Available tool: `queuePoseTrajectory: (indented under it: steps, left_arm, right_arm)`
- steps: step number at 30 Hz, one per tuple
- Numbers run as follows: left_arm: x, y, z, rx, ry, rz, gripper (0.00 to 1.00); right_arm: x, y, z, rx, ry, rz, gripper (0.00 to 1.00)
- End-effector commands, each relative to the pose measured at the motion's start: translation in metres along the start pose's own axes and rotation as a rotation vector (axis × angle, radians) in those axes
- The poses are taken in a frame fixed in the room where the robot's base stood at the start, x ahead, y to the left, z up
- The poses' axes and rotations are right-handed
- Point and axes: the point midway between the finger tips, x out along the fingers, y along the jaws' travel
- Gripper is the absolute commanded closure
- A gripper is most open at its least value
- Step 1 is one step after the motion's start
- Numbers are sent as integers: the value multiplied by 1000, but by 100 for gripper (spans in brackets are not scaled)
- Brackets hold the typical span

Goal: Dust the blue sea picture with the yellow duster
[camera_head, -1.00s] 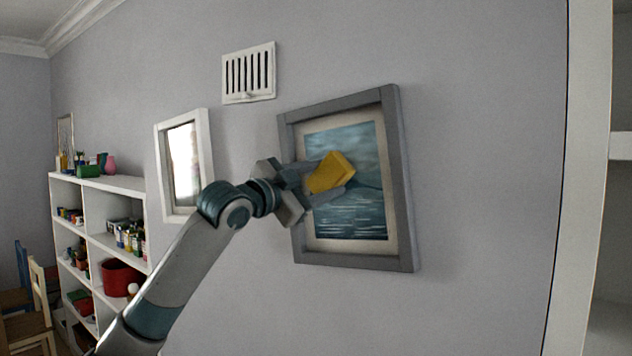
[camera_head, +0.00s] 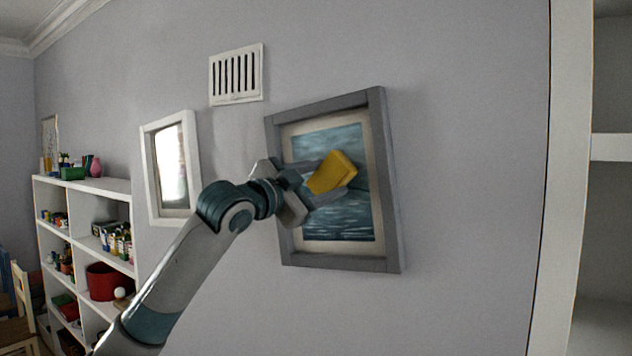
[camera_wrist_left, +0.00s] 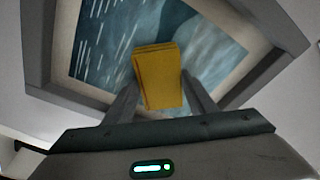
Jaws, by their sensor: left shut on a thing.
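The blue sea picture (camera_head: 338,222) hangs on the grey wall in a grey frame with a cream mat. It also shows tilted in the left wrist view (camera_wrist_left: 103,40). My left gripper (camera_head: 325,183) is shut on the yellow duster (camera_head: 332,172) and holds it in front of the middle of the picture. In the left wrist view the duster (camera_wrist_left: 160,78) sits between the two fingers (camera_wrist_left: 160,100). I cannot tell whether the duster touches the picture. The arm and duster hide part of the picture and the frame's left side. My right gripper is not in view.
A white-framed mirror or picture (camera_head: 171,168) hangs to the left, behind my left arm. A white vent (camera_head: 236,75) is above. A white shelf (camera_head: 85,228) with pots and jars stands at far left. A tall white shelf unit (camera_head: 545,180) rises at right. The wall below the picture is bare.

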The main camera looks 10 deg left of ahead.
Motion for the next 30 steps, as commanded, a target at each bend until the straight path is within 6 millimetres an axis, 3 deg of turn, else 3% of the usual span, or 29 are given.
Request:
queuePoseTrajectory:
  steps: [17, 30]
  left_arm:
    - [1, 6, -7, 0, -1, 1, 67]
    - [5, 22, -28, 0, 0, 0, 67]
  right_arm:
    - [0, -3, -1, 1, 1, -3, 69]
    - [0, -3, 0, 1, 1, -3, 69]
